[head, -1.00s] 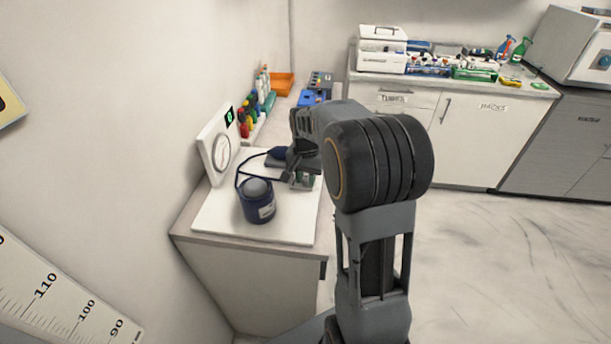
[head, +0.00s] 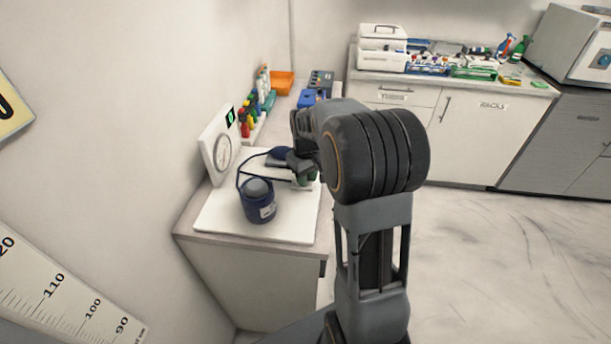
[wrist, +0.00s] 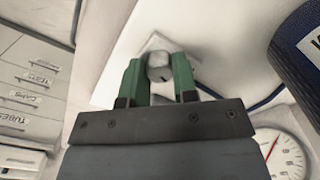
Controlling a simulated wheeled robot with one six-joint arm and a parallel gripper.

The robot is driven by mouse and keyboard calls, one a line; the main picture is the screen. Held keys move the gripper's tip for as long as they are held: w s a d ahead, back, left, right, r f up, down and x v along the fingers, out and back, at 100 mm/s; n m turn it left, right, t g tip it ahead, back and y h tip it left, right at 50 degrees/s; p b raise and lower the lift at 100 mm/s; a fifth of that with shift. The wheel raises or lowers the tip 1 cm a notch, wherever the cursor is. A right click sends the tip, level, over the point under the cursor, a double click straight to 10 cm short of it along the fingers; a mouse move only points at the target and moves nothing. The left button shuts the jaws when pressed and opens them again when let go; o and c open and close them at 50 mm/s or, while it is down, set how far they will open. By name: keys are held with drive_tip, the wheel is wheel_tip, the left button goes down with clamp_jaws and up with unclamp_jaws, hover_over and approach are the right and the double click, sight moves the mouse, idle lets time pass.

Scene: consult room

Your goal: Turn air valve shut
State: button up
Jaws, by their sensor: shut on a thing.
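A small pale grey knob (wrist: 159,67) with a dark mark, which looks like the air valve, stands on a square whitish base (wrist: 157,42) on the white board (wrist: 112,82). My gripper (wrist: 158,78) has its two green fingers on either side of the knob, shut on it. In the head view my gripper (head: 303,171) is at the right side of the board, and the knob is hidden behind it.
A white dial gauge (head: 219,148) stands by the wall at the board's left. Coloured bottles (head: 246,118) and an orange tray (head: 283,82) are farther back. Cabinets (head: 463,130) line the back wall. The floor at right is clear.

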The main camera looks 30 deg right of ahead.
drive_tip(key=shift+w+r+n, duration=0.1)
drive_tip(key=shift+w+n, duration=0.05)
drive_tip(key=shift+n, duration=2.05)
drive_tip(key=o, duration=0.9)
wheel_tip(320, 180, up, 14)
drive_tip(key=shift+f+p, duration=0.15)
drive_tip(key=shift+p, duration=0.25)
